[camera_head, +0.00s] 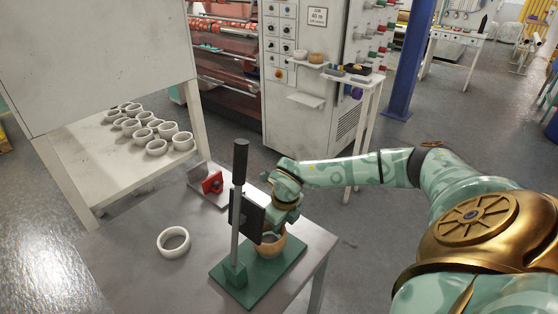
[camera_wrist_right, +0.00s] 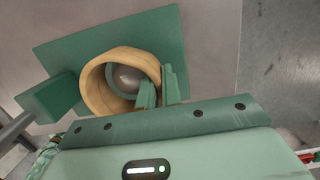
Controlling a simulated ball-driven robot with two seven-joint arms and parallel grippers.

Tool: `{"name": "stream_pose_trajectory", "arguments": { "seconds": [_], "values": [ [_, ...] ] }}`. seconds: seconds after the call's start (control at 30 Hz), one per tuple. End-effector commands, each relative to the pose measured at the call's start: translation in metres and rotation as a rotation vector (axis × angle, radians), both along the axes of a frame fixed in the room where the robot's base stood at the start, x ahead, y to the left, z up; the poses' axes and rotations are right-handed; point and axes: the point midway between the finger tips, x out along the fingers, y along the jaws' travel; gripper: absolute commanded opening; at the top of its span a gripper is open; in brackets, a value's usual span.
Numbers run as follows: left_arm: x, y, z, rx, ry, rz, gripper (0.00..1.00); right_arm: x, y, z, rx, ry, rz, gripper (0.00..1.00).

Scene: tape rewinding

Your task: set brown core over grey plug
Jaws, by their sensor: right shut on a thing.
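The brown core (camera_head: 271,244) is an open ring low over the green base plate (camera_head: 290,263). My right gripper (camera_head: 279,222) is shut on its wall. In the right wrist view, one fingertip is inside the core (camera_wrist_right: 95,92) and the other outside. The grey plug (camera_wrist_right: 127,82) shows through the core's opening, off-centre in it; the head view hides it. I cannot tell how far down around the plug the core sits. My left gripper is out of view.
A dark post (camera_head: 239,195) with a black plate (camera_head: 245,214) rises from the base plate, close beside my right gripper. A white ring (camera_head: 173,253) lies on the grey table (camera_head: 128,258). A red device (camera_head: 212,183) stands behind; several white rings (camera_head: 157,147) sit on a shelf.

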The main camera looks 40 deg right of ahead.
Motion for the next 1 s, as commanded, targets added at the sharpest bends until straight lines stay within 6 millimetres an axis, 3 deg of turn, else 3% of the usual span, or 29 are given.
{"name": "stream_pose_trajectory", "arguments": {
  "seconds": [0.5, 0.6, 0.63, 1.0],
  "values": [
    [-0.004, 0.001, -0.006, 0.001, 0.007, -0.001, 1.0, 0.0, 0.0, -0.01, 0.0, 0.001, 0.0, 0.0],
    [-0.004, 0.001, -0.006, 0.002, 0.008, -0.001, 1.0, 0.0, 0.0, -0.009, 0.001, 0.0, 0.0, 0.29],
    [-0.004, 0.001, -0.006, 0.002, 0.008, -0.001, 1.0, 0.0, 0.001, -0.009, 0.002, 0.0, 0.001, 0.32],
    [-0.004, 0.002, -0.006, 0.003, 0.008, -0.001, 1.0, -0.001, 0.005, -0.01, 0.01, 0.004, 0.006, 0.32]
  ]
}}
